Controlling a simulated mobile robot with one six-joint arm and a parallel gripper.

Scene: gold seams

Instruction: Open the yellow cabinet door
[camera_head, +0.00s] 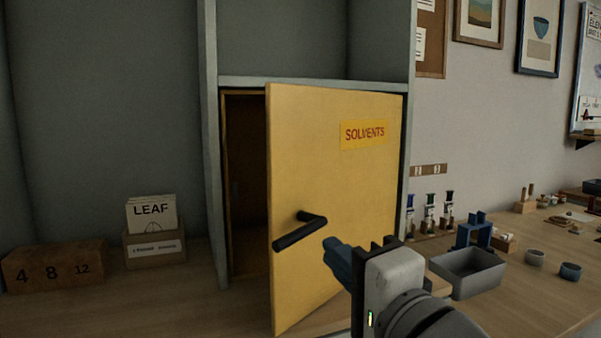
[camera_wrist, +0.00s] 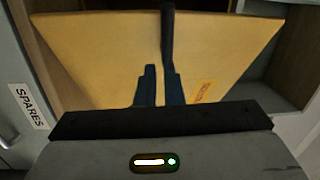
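The yellow cabinet door (camera_head: 330,190), labelled "SOLVENTS", stands partly open, swung outward, with a dark gap at its left edge. Its black lever handle (camera_head: 300,232) is near that free edge. In the wrist view the door (camera_wrist: 110,45) fills the upper middle and the handle (camera_wrist: 167,35) shows as a dark upright bar. My gripper (camera_head: 335,258) is in front of the door, just right of and below the handle. In the wrist view its blue fingers (camera_wrist: 160,80) have a narrow gap with nothing clearly held. I cannot tell whether the right finger touches the handle.
A "LEAF" card box (camera_head: 155,245) and a numbered wooden block (camera_head: 53,268) stand on the counter left of the door. A grey tray (camera_head: 468,285) and small cups (camera_head: 570,271) are at right. A "SPARES" label (camera_wrist: 28,107) shows in the wrist view.

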